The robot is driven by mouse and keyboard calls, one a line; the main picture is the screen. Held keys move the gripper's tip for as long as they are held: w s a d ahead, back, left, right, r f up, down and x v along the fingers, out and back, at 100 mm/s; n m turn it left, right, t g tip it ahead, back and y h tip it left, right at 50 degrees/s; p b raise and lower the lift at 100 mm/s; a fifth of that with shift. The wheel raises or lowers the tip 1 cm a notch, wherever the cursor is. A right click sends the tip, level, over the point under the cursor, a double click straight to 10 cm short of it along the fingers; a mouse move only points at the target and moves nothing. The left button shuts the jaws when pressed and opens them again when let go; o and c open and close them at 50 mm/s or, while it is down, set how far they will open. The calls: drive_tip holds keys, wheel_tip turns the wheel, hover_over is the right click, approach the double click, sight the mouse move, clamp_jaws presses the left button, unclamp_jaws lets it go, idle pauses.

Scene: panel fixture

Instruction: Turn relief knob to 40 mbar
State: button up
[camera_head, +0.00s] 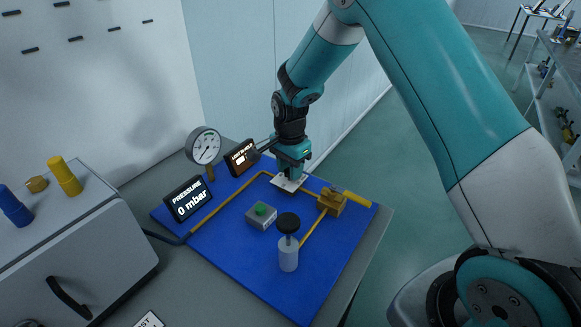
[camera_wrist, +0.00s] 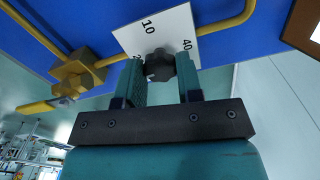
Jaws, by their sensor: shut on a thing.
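The relief knob (camera_wrist: 160,66) is black and sits on a white dial plate (camera_wrist: 177,27) marked 10 and 40, with another number partly covered by a finger. My gripper (camera_wrist: 162,82) is shut on the knob, with a finger on each side, in the wrist view. I cannot make out where the knob points. In the head view my gripper (camera_head: 291,172) is over the white plate (camera_head: 282,184) and hides the knob. The pressure display (camera_head: 188,199) reads 0 mbar.
On the blue panel (camera_head: 225,231) are a round gauge (camera_head: 203,146), a second lit display (camera_head: 242,158), a green button box (camera_head: 261,215), a black-capped bottle (camera_head: 288,255) and a brass valve (camera_head: 332,203) with a yellow handle. Yellow pipes run near the plate.

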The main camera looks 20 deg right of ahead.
drive_tip(key=n, duration=0.4)
drive_tip(key=shift+n, duration=0.3)
drive_tip(key=n+p, duration=0.1)
drive_tip(key=n, duration=0.3)
drive_tip(key=shift+w+n, duration=0.1)
drive_tip(key=shift+n, duration=0.2)
drive_tip(key=n, duration=0.4)
drive_tip(key=shift+r+n, duration=0.1)
drive_tip(key=shift+n, duration=0.2)
drive_tip(key=n, duration=0.9)
drive_tip(key=shift+p, duration=0.3)
drive_tip(key=n, duration=0.4)
drive_tip(key=shift+n, duration=0.3)
drive_tip(key=n, duration=0.4)
drive_tip(key=shift+n, duration=2.1)
